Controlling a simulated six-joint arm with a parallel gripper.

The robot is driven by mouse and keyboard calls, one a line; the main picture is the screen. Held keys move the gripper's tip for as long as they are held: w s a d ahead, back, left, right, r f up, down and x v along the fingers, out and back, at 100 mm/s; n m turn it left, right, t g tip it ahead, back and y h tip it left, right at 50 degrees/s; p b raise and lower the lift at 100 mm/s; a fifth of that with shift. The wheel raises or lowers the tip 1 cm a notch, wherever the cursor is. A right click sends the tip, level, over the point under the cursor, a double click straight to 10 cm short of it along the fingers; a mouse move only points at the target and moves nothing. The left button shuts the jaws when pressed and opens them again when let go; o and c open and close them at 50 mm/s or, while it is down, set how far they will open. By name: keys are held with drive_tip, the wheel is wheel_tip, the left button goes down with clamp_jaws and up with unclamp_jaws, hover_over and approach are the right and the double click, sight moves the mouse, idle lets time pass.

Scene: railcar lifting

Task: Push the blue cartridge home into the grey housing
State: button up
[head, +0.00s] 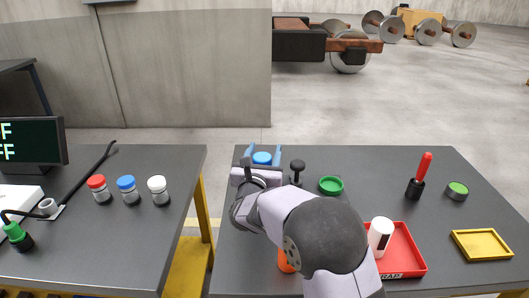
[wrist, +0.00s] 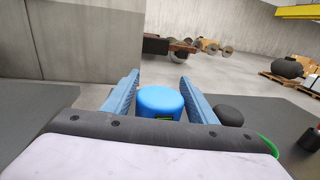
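The blue cartridge (head: 262,158) is at the back left of the right-hand table in the head view. In the wrist view the blue cartridge (wrist: 160,100) appears upright between my two blue fingers, with a small green-yellow mark low on its near side. My gripper (head: 262,153) points away from me at the table's far edge; it also shows in the wrist view (wrist: 160,78). The fingers are spread to about the cartridge's width, one on each side, and I cannot tell whether they touch it. The grey housing is not discernible; my gripper hides the cartridge's lower part.
A black knob (head: 297,167) stands close right of my gripper, then a green ring (head: 331,185). Farther right are a red-handled tool (head: 420,175), a green-topped puck (head: 457,190), a red scrap tray (head: 405,255) and a yellow tray (head: 482,244). An orange object (head: 285,262) is partly hidden by my arm.

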sight(260, 158)
drive_tip(key=shift+o, duration=0.7)
drive_tip(key=shift+s+a, duration=0.1)
drive_tip(key=shift+s, duration=0.4)
drive_tip(key=shift+s+a+b, duration=0.25)
drive_tip(key=shift+s+b, duration=0.15)
drive_tip(key=shift+s, duration=1.2)
drive_tip(key=shift+s+a+b, duration=0.2)
drive_tip(key=shift+s+b, duration=0.15)
drive_tip(key=shift+s, duration=1.2)
drive_tip(key=shift+r, duration=0.15)
